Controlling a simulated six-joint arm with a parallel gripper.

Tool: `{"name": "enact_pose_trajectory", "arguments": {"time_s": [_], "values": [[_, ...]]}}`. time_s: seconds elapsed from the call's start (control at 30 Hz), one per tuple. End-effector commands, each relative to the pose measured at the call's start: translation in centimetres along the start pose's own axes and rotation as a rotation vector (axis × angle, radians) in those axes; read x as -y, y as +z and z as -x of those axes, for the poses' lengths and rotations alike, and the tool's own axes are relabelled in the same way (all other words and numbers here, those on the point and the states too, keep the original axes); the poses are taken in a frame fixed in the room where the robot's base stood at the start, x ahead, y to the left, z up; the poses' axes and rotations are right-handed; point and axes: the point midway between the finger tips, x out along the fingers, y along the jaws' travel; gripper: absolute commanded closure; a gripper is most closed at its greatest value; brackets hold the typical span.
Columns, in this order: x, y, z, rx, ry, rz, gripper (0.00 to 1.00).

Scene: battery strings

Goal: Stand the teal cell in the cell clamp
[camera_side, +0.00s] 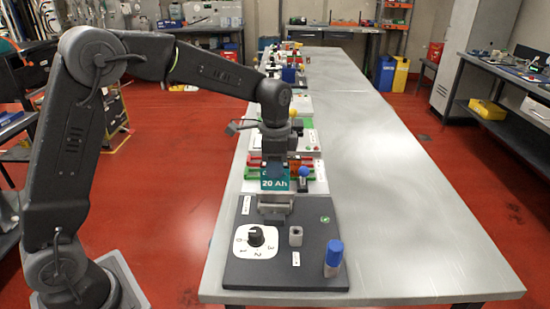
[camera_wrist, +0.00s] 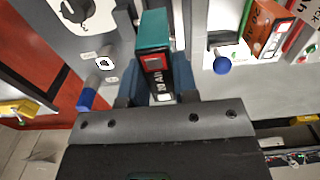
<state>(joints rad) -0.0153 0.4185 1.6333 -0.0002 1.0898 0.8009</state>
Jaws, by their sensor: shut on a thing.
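The teal cell (camera_side: 275,184), marked "20 Ah", is upright in my gripper (camera_side: 278,160). In the wrist view the teal cell (camera_wrist: 153,30) sits between the two blue-grey fingers of my gripper (camera_wrist: 155,85), which is shut on it. The grey cell clamp (camera_side: 275,207) is at the back of the dark board, directly below the cell in the side view. The cell's lower edge appears just above the clamp; I cannot tell whether they touch. In the wrist view I cannot make out the clamp clearly.
The dark board (camera_side: 310,270) also carries a dial knob (camera_side: 256,236), a small grey post (camera_side: 295,236) and a blue-capped cylinder (camera_side: 334,256). The right side of the table (camera_side: 410,220) is clear.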

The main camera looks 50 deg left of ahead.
Motion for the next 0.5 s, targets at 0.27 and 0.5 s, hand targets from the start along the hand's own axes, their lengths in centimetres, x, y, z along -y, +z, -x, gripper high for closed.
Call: {"name": "enact_pose_trajectory", "arguments": {"time_s": [0.27,0.5], "values": [[0.0,0.0,-2.7,0.0,0.001,0.0,0.96],[0.0,0.0,-4.8,0.0,0.0,0.0,0.96]]}}
